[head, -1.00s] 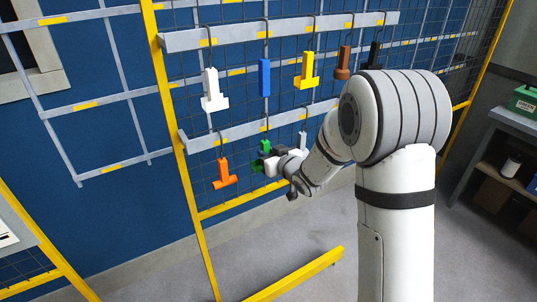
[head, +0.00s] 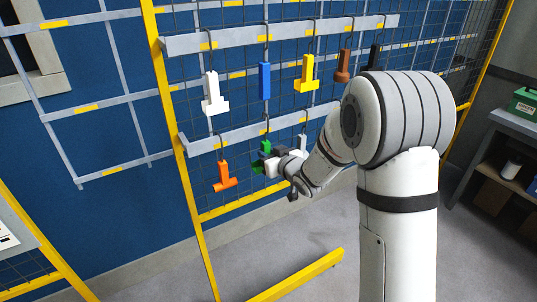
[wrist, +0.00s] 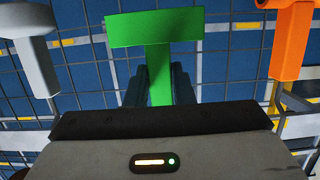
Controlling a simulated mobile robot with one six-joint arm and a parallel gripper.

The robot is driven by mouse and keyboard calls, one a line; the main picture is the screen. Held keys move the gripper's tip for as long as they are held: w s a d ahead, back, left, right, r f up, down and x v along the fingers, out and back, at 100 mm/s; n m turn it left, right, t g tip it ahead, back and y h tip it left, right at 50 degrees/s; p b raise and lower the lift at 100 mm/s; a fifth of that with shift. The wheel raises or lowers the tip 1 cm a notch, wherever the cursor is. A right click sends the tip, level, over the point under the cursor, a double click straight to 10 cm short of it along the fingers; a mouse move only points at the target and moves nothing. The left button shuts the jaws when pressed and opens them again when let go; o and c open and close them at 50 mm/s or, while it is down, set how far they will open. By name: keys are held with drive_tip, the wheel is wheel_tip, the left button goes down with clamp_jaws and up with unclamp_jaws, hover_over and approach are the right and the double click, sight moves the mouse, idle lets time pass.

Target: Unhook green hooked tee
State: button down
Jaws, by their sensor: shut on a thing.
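The green hooked tee (head: 265,148) is at the lower rail of the rack in the head view, partly hidden by my gripper (head: 272,158). In the wrist view the tee's green crossbar (wrist: 158,28) spans the top middle. Its stem runs down between the two dark fingers of my gripper (wrist: 158,85), which are shut on it. A thin dark hook shows above the tee in the head view. I cannot tell whether the hook still bears on the rail.
An orange tee (head: 225,177) hangs close on the left, and a pale grey tee (head: 303,142) close on the right, partly behind my arm. White (head: 212,95), blue (head: 264,80), yellow (head: 306,75) and brown (head: 343,66) pieces hang from the upper rail (head: 240,37).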

drive_tip(key=shift+s+d+r, duration=0.1)
drive_tip(key=shift+s+d+b, duration=0.3)
drive_tip(key=shift+s+d, duration=0.4)
drive_tip(key=shift+s, duration=0.35)
drive_tip(key=shift+v, duration=2.5)
